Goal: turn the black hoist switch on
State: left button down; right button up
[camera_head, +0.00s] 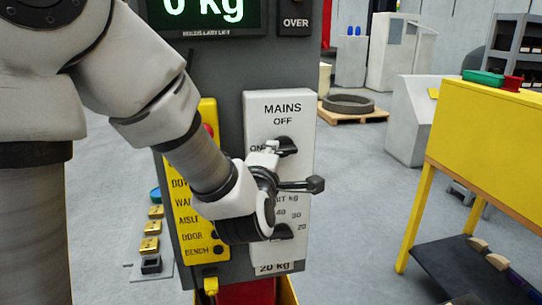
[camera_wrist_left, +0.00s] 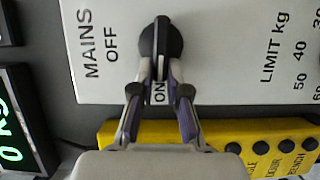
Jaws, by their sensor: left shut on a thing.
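The black hoist switch (camera_head: 288,146) is a round knob with a bar handle on the white panel marked MAINS (camera_head: 306,112). It also shows in the left wrist view (camera_wrist_left: 164,38). Its handle, with a white line, points at the ON label and away from OFF. My left gripper (camera_head: 272,147) is at the ON side of the knob. In the left wrist view its fingers (camera_wrist_left: 160,80) are shut on the handle, one on each side. The fingertips partly cover the handle. My right gripper is in neither view.
A second black knob (camera_head: 283,232), for the kg limit, sits lower on the white panel. A yellow button plate (camera_head: 207,245) is left of it and a green display (camera_head: 205,12) above. A yellow bench (camera_head: 490,125) stands right.

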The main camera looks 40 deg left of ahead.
pick_arm(q)
jog(key=shift+r, duration=0.1)
jog(key=c, duration=1.2)
grip_release()
jog(key=shift+w, duration=0.1)
jog(key=shift+o, duration=0.2)
jog(key=shift+w+a, duration=0.1)
